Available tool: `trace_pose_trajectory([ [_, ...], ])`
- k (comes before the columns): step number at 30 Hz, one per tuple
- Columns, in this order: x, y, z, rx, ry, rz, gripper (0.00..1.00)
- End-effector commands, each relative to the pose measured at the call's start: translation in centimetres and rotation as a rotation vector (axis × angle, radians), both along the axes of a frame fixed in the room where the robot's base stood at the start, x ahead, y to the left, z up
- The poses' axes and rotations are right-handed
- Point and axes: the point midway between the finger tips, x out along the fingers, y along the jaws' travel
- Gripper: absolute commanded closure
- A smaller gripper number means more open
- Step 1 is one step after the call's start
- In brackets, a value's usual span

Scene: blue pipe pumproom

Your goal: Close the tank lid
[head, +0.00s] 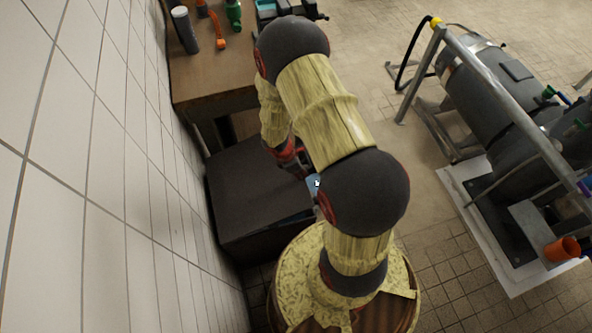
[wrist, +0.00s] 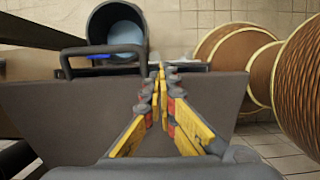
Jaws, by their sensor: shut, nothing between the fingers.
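The tank (head: 232,190) is a dark grey box on the floor against the tiled wall, partly hidden by my arm in the head view. In the wrist view a broad dark grey panel (wrist: 60,110) with a black bar handle (wrist: 75,52) at its upper left fills the middle; I cannot tell for sure whether it is the lid or a wall. My gripper (wrist: 160,72) is shut and empty, its yellow fingers together in front of the panel, right of the handle. I cannot tell whether they touch it. The fingertips are hidden in the head view.
A dark cylinder with a pale blue inside (wrist: 118,28) shows behind the panel. A wooden table (head: 205,75) with tools stands beyond the tank. Grey machinery with a metal frame (head: 490,90) stands at the right. Tiled floor (head: 385,150) between is open.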

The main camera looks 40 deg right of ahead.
Motion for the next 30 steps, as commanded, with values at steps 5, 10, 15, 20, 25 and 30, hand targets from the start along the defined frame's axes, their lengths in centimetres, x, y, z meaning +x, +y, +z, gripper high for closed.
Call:
trace_pose_trajectory([
  [5,-0.8,-1.6,-4.4,0.085,-0.034,-0.007,1.0],
  [10,-1.0,-2.3,-7.9,0.099,-0.044,0.001,1.0],
  [15,-1.2,-2.8,-10.6,0.098,-0.042,0.0,1.0],
  [20,-1.3,-3.2,-12.7,0.097,-0.043,0.0,1.0],
  [25,-1.4,-3.3,-13.7,0.098,-0.044,0.0,1.0],
  [30,-1.5,-3.3,-14.0,0.1,-0.042,0.0,1.0],
])
